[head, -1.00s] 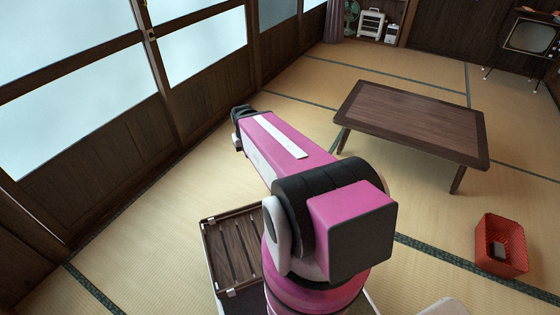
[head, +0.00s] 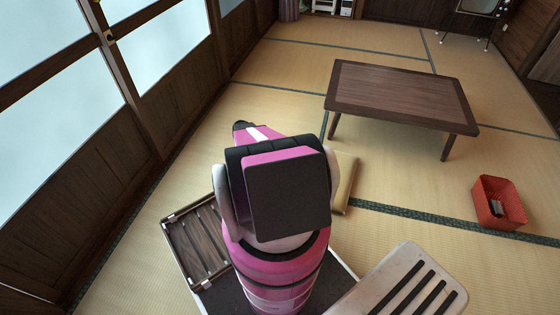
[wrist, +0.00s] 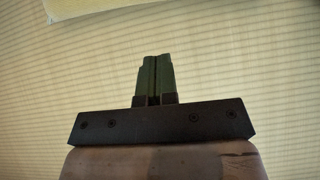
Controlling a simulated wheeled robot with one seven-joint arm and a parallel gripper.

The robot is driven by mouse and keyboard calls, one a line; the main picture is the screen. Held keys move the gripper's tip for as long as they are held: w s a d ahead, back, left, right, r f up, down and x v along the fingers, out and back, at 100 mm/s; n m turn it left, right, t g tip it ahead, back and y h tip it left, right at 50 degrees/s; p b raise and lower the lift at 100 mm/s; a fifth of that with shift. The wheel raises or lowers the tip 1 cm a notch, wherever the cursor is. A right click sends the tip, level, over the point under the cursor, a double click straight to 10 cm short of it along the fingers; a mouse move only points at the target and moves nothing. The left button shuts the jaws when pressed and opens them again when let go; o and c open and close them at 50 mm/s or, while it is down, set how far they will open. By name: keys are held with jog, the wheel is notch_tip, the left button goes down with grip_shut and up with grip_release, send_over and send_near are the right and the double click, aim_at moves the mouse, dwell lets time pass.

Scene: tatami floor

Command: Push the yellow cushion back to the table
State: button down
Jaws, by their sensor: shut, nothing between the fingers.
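The yellow cushion (head: 346,182) lies flat on the tatami in the head view, just right of my arm, which hides its left part. A strip of it also shows along the top left edge of the wrist view (wrist: 90,12). The low dark wooden table (head: 400,95) stands beyond the cushion, up and to the right, with bare floor between them. My gripper (wrist: 156,58) shows in the wrist view, its green fingers shut and empty over the tatami, with the cushion ahead of it. My arm hides the gripper in the head view.
A red bin (head: 498,203) with a small dark item inside stands on the floor at the right. A wooden wall with window panels (head: 150,70) runs along the left. The tatami between the table and the red bin is clear.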

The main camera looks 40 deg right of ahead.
jog(key=x, duration=1)
jog(key=shift+d+f, duration=0.15)
jog(key=shift+d, duration=0.15)
jog(key=s+d, duration=0.2)
jog(key=shift+s+f, duration=0.2)
jog(key=shift+s, duration=0.15)
jog(key=shift+s+d, duration=0.35)
jog(key=shift+s, duration=0.1)
